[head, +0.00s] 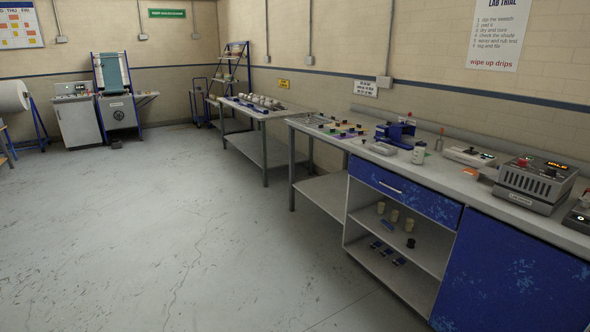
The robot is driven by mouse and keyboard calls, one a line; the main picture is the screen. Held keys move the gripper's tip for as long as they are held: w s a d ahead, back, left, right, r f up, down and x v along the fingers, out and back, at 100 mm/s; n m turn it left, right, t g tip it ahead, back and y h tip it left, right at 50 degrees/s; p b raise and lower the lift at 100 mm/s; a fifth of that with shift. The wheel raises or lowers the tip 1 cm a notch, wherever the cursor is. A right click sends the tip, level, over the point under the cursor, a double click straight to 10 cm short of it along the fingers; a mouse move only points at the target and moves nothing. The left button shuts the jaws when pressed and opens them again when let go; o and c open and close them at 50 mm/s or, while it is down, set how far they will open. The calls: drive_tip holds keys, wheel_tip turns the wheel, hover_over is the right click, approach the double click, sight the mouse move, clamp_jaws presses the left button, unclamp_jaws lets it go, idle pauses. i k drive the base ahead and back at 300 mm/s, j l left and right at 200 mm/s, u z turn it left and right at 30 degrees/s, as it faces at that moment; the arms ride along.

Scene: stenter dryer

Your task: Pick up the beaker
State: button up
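I cannot tell for certain which thing is the beaker. A small pale upright container with a dark band at its top (419,153) stands near the front edge of the long bench's worktop (350,142). Several small beige cups (394,215) stand on the upper open shelf under that worktop, with a small black object (411,243) near them. All are too small to make out in detail. My gripper is not in view.
The bench also bears a blue device (396,133), a scale-like box (469,156) and a grey control unit (537,183). A blue drawer (405,191) is shut. A second bench (262,111) stands farther back. The grey floor (170,220) at left is clear.

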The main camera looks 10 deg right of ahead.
sight(419, 151)
drive_tip(key=i, duration=2.05)
drive_tip(key=i+z, duration=0.1)
drive_tip(key=i, duration=0.5)
drive_tip(key=i+j+z, duration=0.1)
drive_tip(key=i, duration=0.45)
drive_tip(key=i+j+z, duration=0.15)
drive_tip(key=i, duration=0.45)
drive_tip(key=i+z, duration=0.2)
drive_tip(key=k+j, duration=0.05)
drive_tip(key=k, duration=0.05)
